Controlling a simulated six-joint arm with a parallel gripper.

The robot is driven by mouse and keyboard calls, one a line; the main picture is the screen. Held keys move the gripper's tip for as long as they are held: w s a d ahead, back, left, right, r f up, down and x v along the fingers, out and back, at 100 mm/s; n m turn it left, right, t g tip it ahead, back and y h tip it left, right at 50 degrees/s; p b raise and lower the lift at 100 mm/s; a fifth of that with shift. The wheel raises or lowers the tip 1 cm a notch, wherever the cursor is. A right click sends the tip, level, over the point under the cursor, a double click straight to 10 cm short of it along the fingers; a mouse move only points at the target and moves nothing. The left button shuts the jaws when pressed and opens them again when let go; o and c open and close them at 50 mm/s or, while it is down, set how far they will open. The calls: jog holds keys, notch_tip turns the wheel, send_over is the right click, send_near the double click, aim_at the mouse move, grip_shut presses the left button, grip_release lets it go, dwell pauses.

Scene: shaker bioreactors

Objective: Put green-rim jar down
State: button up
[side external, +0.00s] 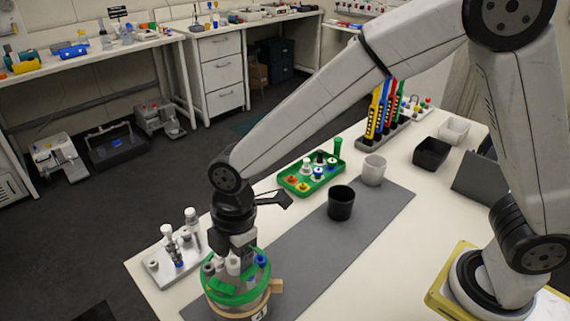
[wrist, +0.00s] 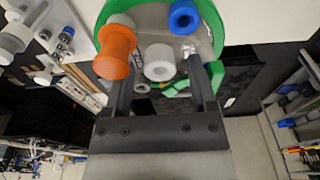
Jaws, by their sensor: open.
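The green-rim jar (side external: 220,287) is at the near end of the table in the side view, by the grey mat. Its lid carries several ports and caps, and a tan band with a small tag surrounds its lower part. My gripper (side external: 238,262) points down over the lid. In the wrist view the green rim (wrist: 221,22) curves around an orange cap (wrist: 114,52), a blue ring cap (wrist: 184,17) and a white cap (wrist: 159,62). My gripper (wrist: 159,75) is open there, its fingers either side of the white cap. Finger contact and the jar's base are unclear.
A green tray (side external: 296,186), a black cup (side external: 341,203) and a white cup (side external: 374,170) stand farther back. The grey mat (side external: 300,255) is clear between the jar and the black cup.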

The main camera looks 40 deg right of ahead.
notch_tip(320, 180, up, 12)
jog(key=d, duration=0.1)
jog(key=shift+d, duration=0.2)
dwell(0.3)
jog(key=shift+f, duration=0.15)
dwell(0.3)
jog(key=s+d+f+m+t, duration=0.1)
jog(key=s+d+f+m, duration=0.1)
jog(key=d+f+m, duration=0.2)
jog(key=s+d+f+m+h, duration=0.1)
jog(key=d+f+m, duration=0.3)
jog(key=d+m, duration=0.4)
jog(key=s+d+f+m+t, duration=0.1)
jog(key=s+d+f+m, duration=0.2)
jog(key=d, duration=0.9)
jog(key=f+m, duration=0.1)
jog(key=m, duration=0.2)
jog(key=shift+s+d+t, duration=0.2)
jog(key=shift+t, duration=0.1)
